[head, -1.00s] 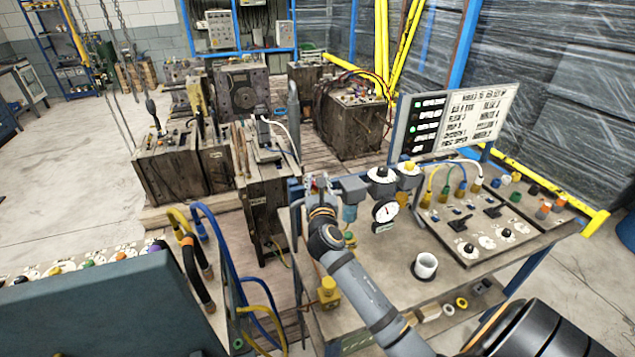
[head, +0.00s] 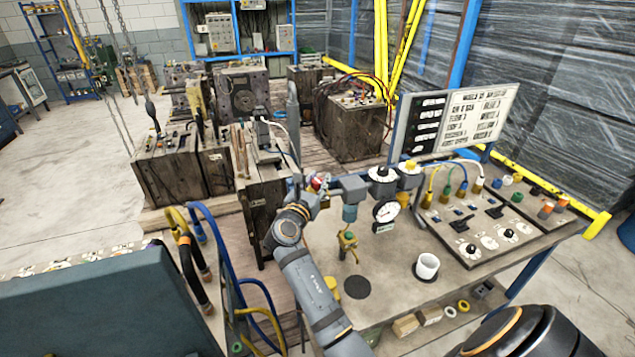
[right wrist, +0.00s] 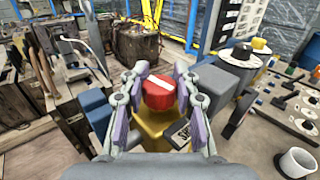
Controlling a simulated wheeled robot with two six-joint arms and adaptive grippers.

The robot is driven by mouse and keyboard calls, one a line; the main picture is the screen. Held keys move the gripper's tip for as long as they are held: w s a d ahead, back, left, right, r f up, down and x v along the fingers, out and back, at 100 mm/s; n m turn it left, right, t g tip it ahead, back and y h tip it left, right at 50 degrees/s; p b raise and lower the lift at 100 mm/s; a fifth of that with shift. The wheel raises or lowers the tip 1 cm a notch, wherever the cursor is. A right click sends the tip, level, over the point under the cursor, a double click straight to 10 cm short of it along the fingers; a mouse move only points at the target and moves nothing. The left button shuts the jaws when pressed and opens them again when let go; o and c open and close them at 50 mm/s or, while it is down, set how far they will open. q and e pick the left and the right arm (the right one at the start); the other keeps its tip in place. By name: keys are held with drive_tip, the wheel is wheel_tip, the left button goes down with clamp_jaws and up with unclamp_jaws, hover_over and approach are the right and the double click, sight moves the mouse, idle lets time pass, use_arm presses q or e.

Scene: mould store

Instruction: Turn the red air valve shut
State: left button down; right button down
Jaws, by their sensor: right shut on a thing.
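The red air valve (right wrist: 158,93) is a round red knob with a white stripe on top, seated above a yellow body (right wrist: 155,132) with a partly hidden dark label. My right gripper (right wrist: 160,78) is shut on the knob, one finger on each side of it. In the head view the red knob (head: 316,183) is small and partly hidden by my right gripper (head: 311,192), at the left end of the grey air fittings. My left gripper is not in view.
Right of the valve, the grey fittings carry a round gauge (head: 386,211). A white cup (head: 427,266) and a switch panel (head: 478,228) sit on the bench. A lettered board (head: 452,122) stands behind. Hoses (head: 215,232) hang at the left.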

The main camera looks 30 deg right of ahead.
sight(317, 180)
drive_tip(key=shift+f+m+g+h, duration=0.25)
drive_tip(key=shift+m+g+h, duration=0.15)
drive_tip(key=shift+m+g, duration=0.3)
idle(0.8)
drive_tip(key=c, duration=1.3)
unclamp_jaws()
drive_tip(key=o, duration=0.3)
drive_tip(key=shift+s+a+r, duration=0.1)
drive_tip(key=shift+r, duration=0.05)
drive_tip(key=shift+r, duration=0.15)
wheel_tip(317, 180, up, 10)
drive_tip(key=shift+f, duration=0.1)
